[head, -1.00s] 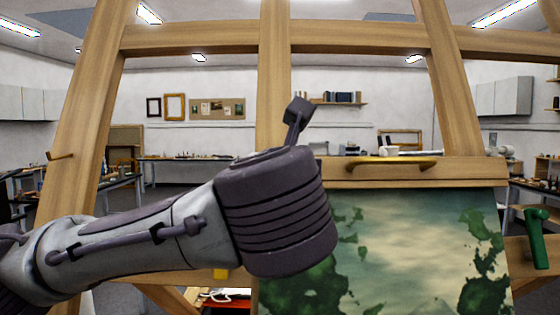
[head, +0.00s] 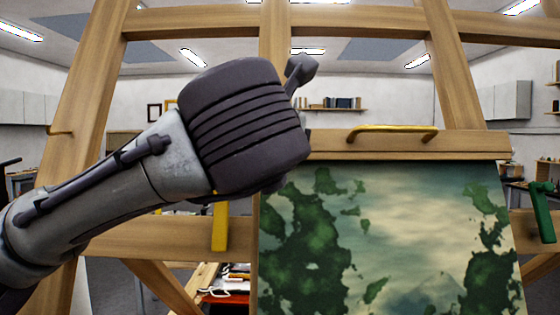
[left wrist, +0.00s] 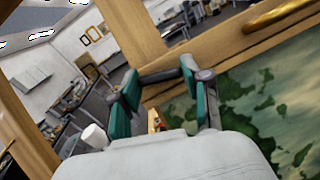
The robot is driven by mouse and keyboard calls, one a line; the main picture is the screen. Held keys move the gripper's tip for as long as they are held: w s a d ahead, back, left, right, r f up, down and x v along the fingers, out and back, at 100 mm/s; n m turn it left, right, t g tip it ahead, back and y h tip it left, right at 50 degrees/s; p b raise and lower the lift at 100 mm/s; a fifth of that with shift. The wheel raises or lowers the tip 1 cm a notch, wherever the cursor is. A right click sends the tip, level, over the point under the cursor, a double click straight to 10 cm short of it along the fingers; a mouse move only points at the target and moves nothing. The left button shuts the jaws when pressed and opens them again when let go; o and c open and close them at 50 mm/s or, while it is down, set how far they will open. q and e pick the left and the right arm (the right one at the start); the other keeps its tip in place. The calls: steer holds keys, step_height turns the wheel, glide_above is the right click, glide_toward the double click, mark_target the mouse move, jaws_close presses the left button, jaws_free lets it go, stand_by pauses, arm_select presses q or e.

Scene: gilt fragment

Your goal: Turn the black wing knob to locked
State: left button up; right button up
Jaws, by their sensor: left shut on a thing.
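The black wing knob (left wrist: 160,75) shows in the left wrist view as a dark bar between the tips of my left gripper (left wrist: 160,78), in front of the easel's wood. The gripper's teal-padded fingers are shut on it, one at each end. In the head view my own wrist covers the knob and the fingers. Any locked or unlocked marks are hidden or too small to read. My right gripper is in neither view.
A wooden easel (head: 97,130) holds a green landscape painting (head: 400,240). A brass bar handle (head: 392,130) sits on the crossbar above it. A yellow handle (head: 220,225) hangs at left and a green handle (head: 541,212) at right. A shelf (head: 335,107) is far behind.

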arm_select(q)
steer(key=m+g+p, duration=0.3)
steer(key=m+p, duration=0.1)
steer(key=m, duration=0.4)
steer(key=r+m+g+h+p, duration=0.1)
steer(key=m+g+p, duration=0.2)
steer(key=m, duration=0.6)
steer(key=m+g+p, duration=0.2)
steer(key=m+p, duration=0.4)
steer(key=m, duration=0.3)
steer(key=shift+w+a+r+g+p, duration=0.1)
steer(key=shift+w+r+g+p, duration=0.1)
steer(key=shift+g+p, duration=0.2)
steer(key=m+y+p, duration=0.1)
steer(key=m+p, duration=0.1)
steer(key=m, duration=0.1)
steer(key=shift+f, duration=0.1)
steer(key=shift+f+m+y+p, duration=0.1)
steer(key=shift+m+y+p, duration=0.3)
steer(key=shift+m, duration=0.3)
steer(key=shift+d+f+m+g+y, duration=0.1)
steer(key=shift+d+m+g+y, duration=0.2)
steer(key=shift+m, duration=0.6)
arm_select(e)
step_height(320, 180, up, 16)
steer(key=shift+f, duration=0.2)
arm_select(q)
steer(key=shift+a+y, duration=0.1)
steer(key=shift+y, duration=0.2)
